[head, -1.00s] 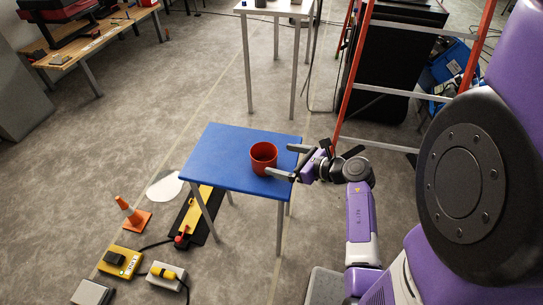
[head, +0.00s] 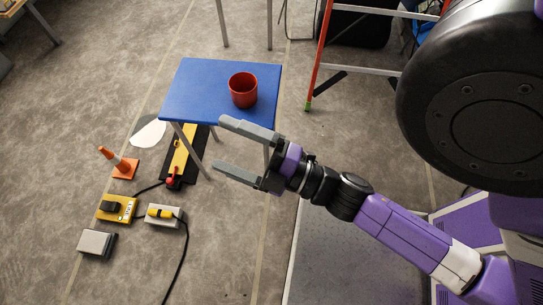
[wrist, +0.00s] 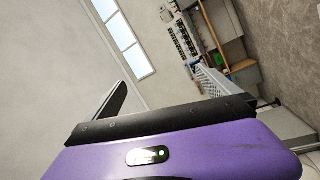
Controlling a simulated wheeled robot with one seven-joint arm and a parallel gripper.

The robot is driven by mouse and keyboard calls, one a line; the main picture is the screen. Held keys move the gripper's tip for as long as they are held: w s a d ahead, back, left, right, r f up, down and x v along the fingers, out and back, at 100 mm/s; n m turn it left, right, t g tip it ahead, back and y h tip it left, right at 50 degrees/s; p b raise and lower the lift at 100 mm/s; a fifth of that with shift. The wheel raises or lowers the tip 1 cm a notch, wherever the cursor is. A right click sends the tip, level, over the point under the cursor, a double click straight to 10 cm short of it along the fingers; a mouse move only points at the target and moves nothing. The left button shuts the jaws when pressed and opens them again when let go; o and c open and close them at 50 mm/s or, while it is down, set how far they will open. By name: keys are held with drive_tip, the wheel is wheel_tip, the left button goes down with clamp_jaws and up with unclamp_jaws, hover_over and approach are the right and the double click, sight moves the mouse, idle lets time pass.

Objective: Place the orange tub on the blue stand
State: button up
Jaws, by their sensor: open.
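The orange-red tub (head: 243,90) stands upright on the blue top of the stand (head: 195,85), toward its right side in the head view. My gripper (head: 217,143) is open and empty, in front of the stand's near edge in that view and apart from the tub. One finger shows close below the tub in the picture, the other further down over the floor. In the wrist view the two fingers of my gripper (wrist: 165,92) are spread with nothing between them. The tub and stand do not show there.
An orange cone (head: 122,165), a yellow box (head: 116,208), grey boxes and cables lie on the floor left of my gripper. A black mat with a yellow bar (head: 183,152) lies beside the stand. A ladder (head: 318,55) stands at the back right.

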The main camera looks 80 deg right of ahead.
drive_tip(key=s+a+f+m+g+y, duration=0.2)
drive_tip(key=s+a+m+g, duration=0.3)
drive_tip(key=s+m, duration=0.4)
drive_tip(key=a+f+m, duration=0.1)
drive_tip(key=m, duration=0.2)
drive_tip(key=shift+s+m+y, duration=0.2)
drive_tip(key=shift+m+y, duration=0.1)
drive_tip(key=shift+y, duration=0.1)
drive_tip(key=shift+a+r, duration=0.1)
drive_tip(key=shift+r, duration=0.1)
